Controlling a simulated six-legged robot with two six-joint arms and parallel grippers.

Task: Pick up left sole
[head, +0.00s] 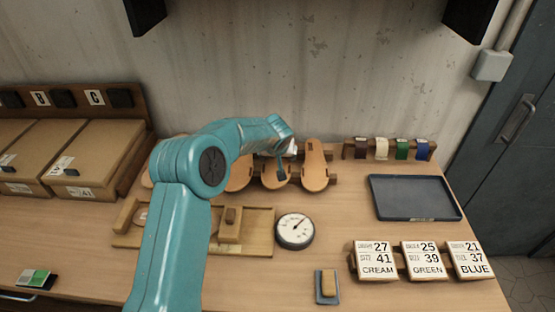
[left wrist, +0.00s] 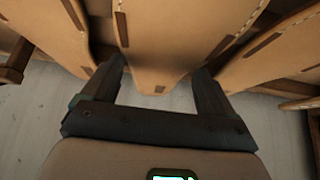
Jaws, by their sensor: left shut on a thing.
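Several tan soles stand in a row in a wooden rack at the back of the table. My left gripper (head: 282,165) is at a middle sole (head: 274,180), partly covering it in the head view. In the left wrist view my left gripper (left wrist: 160,78) has its two dark fingers on either side of the narrow end of a tan sole (left wrist: 165,45), shut on it. The sole is still among its neighbours. Another sole (head: 315,168) stands just right, and one (head: 239,177) just left, partly behind my arm. I cannot tell which are left soles. My right gripper is not in view.
A dial gauge (head: 295,231) and a wooden jig (head: 262,240) lie in front of the rack. An empty dark tray (head: 414,213) is at right, with strap rolls (head: 402,149) behind it. Number cards (head: 421,261) stand at front right. Cardboard boxes (head: 97,158) are at left.

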